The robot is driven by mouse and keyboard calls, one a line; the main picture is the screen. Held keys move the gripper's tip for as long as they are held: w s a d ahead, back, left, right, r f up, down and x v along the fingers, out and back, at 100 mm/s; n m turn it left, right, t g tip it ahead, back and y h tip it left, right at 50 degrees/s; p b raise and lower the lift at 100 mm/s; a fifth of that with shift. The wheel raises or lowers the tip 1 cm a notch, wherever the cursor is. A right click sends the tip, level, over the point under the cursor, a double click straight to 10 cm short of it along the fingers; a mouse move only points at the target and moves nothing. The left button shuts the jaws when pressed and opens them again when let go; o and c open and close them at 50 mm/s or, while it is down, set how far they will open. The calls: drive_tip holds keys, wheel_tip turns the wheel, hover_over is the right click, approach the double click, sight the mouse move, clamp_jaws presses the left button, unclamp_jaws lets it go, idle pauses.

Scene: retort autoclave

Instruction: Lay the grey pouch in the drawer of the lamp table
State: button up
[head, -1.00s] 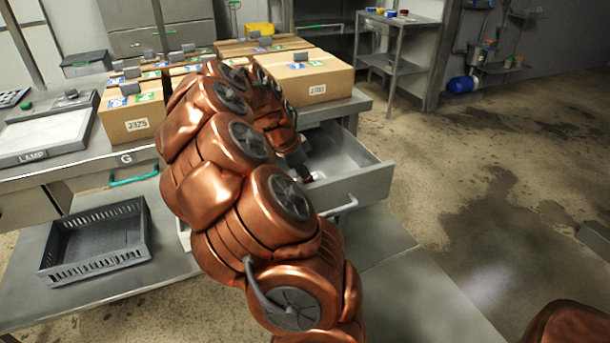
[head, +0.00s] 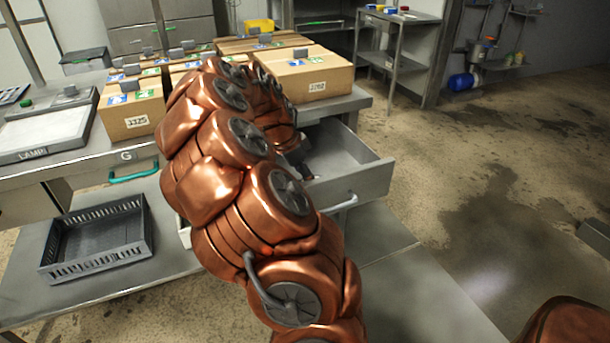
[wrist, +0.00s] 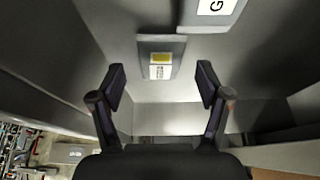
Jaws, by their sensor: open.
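The grey pouch (wrist: 160,45), with a yellow and a white label, shows ahead of my gripper in the wrist view. It appears to lie on the grey floor of a drawer (wrist: 110,25). My gripper (wrist: 160,82) is open, with one finger on each side below the pouch in the picture, and nothing is between the fingertips. In the head view an open drawer (head: 375,180) sticks out on the right of the lamp table (head: 85,165). My arm hides most of its left part and the gripper, and I cannot make out the pouch there.
Several cardboard boxes (head: 318,80) stand on the tabletop beside a light plate marked LAMP (head: 45,130). A black crate (head: 100,240) sits on the lower shelf. A grey piece marked G (wrist: 205,22) is near the pouch.

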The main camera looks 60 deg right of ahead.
drive_tip(key=v, duration=1.2)
drive_tip(key=shift+r+p, duration=0.45)
drive_tip(key=shift+r, duration=0.05)
drive_tip(key=s+a+f+n+t+y, duration=0.1)
drive_tip(key=s+a+f+n, duration=0.15)
drive_tip(key=a+n, duration=0.65)
drive_tip(key=s+a+f+n+y, duration=0.1)
drive_tip(key=s+a+n, duration=0.25)
drive_tip(key=a, duration=1.15)
drive_tip(key=s+a+f+n+y, duration=0.1)
drive_tip(key=s+a+f+n, duration=0.2)
drive_tip(key=s+a+n, duration=0.2)
drive_tip(key=s+a+f+n+g, duration=0.1)
drive_tip(key=s+a+f+n, duration=0.2)
drive_tip(key=s+a+n, duration=0.3)
drive_tip(key=a+n, duration=0.1)
drive_tip(key=a, duration=0.2)
drive_tip(key=shift+y, duration=0.4)
